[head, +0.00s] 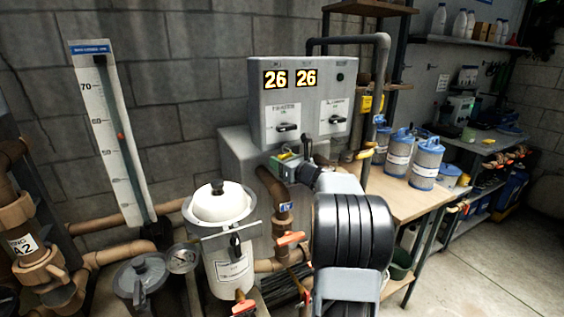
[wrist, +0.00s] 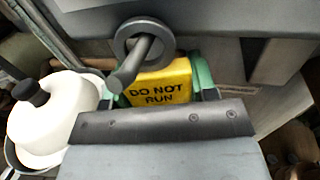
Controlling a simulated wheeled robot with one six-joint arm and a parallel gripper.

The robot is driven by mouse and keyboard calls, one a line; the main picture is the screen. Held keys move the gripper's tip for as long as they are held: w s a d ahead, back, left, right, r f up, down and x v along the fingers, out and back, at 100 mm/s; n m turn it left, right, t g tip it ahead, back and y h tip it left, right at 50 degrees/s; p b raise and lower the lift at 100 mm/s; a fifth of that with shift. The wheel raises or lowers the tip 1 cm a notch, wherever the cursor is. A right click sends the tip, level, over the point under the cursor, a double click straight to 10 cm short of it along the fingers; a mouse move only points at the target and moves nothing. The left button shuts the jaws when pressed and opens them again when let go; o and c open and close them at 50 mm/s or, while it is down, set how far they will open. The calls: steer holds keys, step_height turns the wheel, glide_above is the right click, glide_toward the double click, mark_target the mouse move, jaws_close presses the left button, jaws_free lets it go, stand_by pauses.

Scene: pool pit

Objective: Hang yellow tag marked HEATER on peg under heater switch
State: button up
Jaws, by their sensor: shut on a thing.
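A yellow tag (wrist: 160,84) with black letters reading DO NOT RUN is in my gripper (wrist: 161,74), between its two green fingers. Any word above these letters is hidden. A grey peg (wrist: 128,68) with a round flange (wrist: 158,38) sticks out over the upper left of the tag in the wrist view; I cannot tell whether it passes through the tag. In the head view my gripper (head: 288,163) is just below the grey control box (head: 268,100), under its left switch, the heater switch (head: 287,127). The peg cannot be made out there.
The box carries a second switch (head: 337,119) on the right. Another yellow item (head: 367,104) is beside the box. A white-lidded canister (head: 220,204) stands left of my gripper, with brown pipes around it. Blue-lidded tubs (head: 426,165) stand on the bench (head: 400,203) at right.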

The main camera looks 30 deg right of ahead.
steer(key=o, duration=1)
